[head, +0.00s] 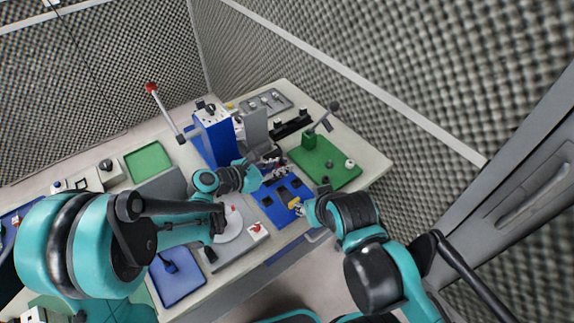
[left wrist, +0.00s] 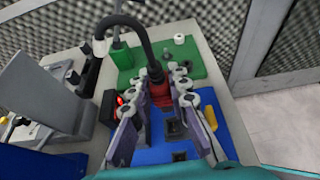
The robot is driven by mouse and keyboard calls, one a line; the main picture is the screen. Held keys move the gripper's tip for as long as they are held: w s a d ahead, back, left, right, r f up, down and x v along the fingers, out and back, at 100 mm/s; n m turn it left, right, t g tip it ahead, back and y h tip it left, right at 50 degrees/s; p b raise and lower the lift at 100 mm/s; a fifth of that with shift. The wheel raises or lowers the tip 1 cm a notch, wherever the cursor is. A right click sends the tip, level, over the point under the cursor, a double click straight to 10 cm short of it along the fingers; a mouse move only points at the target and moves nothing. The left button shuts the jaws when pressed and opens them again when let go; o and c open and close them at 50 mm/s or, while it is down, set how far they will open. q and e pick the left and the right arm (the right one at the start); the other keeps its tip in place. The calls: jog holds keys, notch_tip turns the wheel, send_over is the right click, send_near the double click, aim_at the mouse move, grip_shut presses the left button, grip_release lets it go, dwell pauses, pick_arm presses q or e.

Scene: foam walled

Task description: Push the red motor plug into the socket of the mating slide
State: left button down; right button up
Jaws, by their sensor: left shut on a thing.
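The red motor plug (left wrist: 160,96) is between the fingers of my left gripper (left wrist: 163,88) in the left wrist view, with a black cable looping up from it. My left gripper (head: 270,167) is shut on the plug at the far edge of the blue plate (head: 256,207). The plate carries dark square blocks, one a black socket-like block (left wrist: 176,130) just nearer than the plug. I cannot tell which part is the mating slide, or whether the plug touches a socket. My right gripper (head: 306,208) is beside a yellow piece (head: 294,203); its jaws are unclear.
A green plate (head: 335,172) with posts and a white knob lies beyond the blue plate. A tall blue box (head: 212,142) stands to the left, with a grey upright panel beside it. Foam walls surround the bench.

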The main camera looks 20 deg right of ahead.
aim_at(282, 176)
pick_arm(q)
jog(key=shift+d, duration=0.1)
jog(key=shift+f+b, duration=0.2)
jog(key=shift+b, duration=0.15)
jog(key=shift+f+b, duration=0.55)
jog(key=shift+f, duration=0.05)
notch_tip(282, 176, down, 4)
jog(key=b, duration=0.4)
jog(key=shift+f, duration=0.15)
jog(key=shift+b, duration=0.35)
dwell(1.0)
jog(key=shift+f+b, duration=1.45)
